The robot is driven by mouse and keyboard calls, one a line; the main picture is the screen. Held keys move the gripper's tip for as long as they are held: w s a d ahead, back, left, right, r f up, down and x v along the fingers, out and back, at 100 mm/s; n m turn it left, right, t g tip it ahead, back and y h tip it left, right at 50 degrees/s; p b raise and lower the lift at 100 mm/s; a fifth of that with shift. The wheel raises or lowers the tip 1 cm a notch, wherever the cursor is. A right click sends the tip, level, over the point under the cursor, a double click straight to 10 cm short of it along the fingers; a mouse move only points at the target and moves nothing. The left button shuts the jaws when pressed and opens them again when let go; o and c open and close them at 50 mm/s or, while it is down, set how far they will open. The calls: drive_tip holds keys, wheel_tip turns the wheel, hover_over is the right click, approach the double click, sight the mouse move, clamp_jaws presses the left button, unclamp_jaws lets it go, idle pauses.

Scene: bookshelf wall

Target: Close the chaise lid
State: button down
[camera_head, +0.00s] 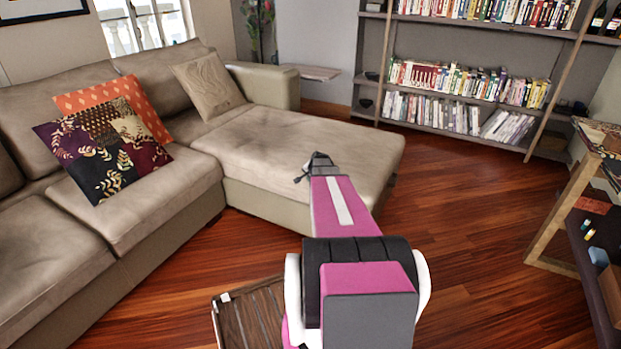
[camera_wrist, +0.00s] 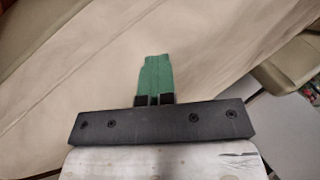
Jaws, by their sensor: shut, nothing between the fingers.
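The chaise lid (camera_head: 310,140) is the beige padded top of the chaise at the right end of the sofa. In the head view it looks low and about level over the chaise base (camera_head: 265,207); I cannot tell whether a small gap remains under it. My gripper (camera_head: 307,168) is over the lid's near part, with my arm reaching from the bottom of the picture. In the wrist view the green fingers (camera_wrist: 156,68) are together and empty, and the beige lid surface (camera_wrist: 80,50) fills most of the view. Contact between the fingertips and the lid is unclear.
Sofa seats with two patterned pillows (camera_head: 105,150) lie left; a beige pillow (camera_head: 208,82) sits at the back. A slatted wooden piece (camera_head: 250,318) is on the floor near my arm. A bookshelf (camera_head: 465,100) stands behind and a wooden table (camera_head: 560,205) right. Floor between is clear.

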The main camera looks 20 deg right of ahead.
drive_tip(key=shift+w+d+f+g, duration=0.1)
drive_tip(key=shift+f+g, duration=0.05)
drive_tip(key=shift+f, duration=0.5)
drive_tip(key=shift+w+d+f+g, duration=0.1)
drive_tip(key=shift+f+g, duration=0.05)
drive_tip(key=shift+f, duration=0.45)
drive_tip(key=w+r+v, duration=0.1)
drive_tip(key=v, duration=1.4)
drive_tip(key=shift+w+r, duration=0.2)
drive_tip(key=shift+r, duration=0.1)
drive_tip(key=s+a+f+n+g, duration=0.1)
drive_tip(key=s+a+n+g, duration=0.2)
drive_tip(key=s+a+n, duration=0.3)
drive_tip(key=s+a+f+n+g, duration=0.2)
drive_tip(key=s+a+n, duration=0.4)
drive_tip(key=s+a, duration=0.8)
drive_tip(key=a+g, duration=0.1)
drive_tip(key=a, duration=0.9)
drive_tip(key=shift+s+f+n, duration=0.25)
drive_tip(key=shift+n, duration=0.05)
